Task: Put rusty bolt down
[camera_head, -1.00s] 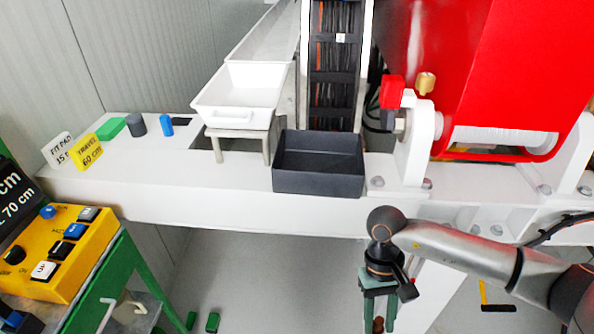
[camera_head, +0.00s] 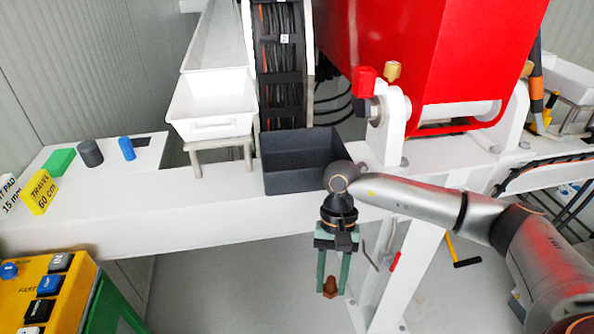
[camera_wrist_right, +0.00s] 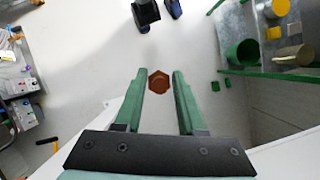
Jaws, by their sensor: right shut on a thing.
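The rusty bolt (camera_head: 330,287) is a small brown piece with a hexagonal head. It is held between the green fingers of my right gripper (camera_head: 332,284), which points down in front of the white beam, above the floor. In the right wrist view the bolt (camera_wrist_right: 159,82) shows its hex head between the two fingertips of the right gripper (camera_wrist_right: 158,84). A dark grey open bin (camera_head: 303,180) stands on the beam, above and to the left of the gripper in the head view. Its inside looks empty from here. My left gripper is not in view.
A white tray (camera_head: 213,108) rests on a small metal stand left of the bin. A green block (camera_head: 58,163), a grey cylinder (camera_head: 90,153) and a blue piece (camera_head: 127,148) sit on the beam's left end. A yellow control box (camera_head: 45,290) is at lower left. A red housing (camera_head: 450,60) rises behind.

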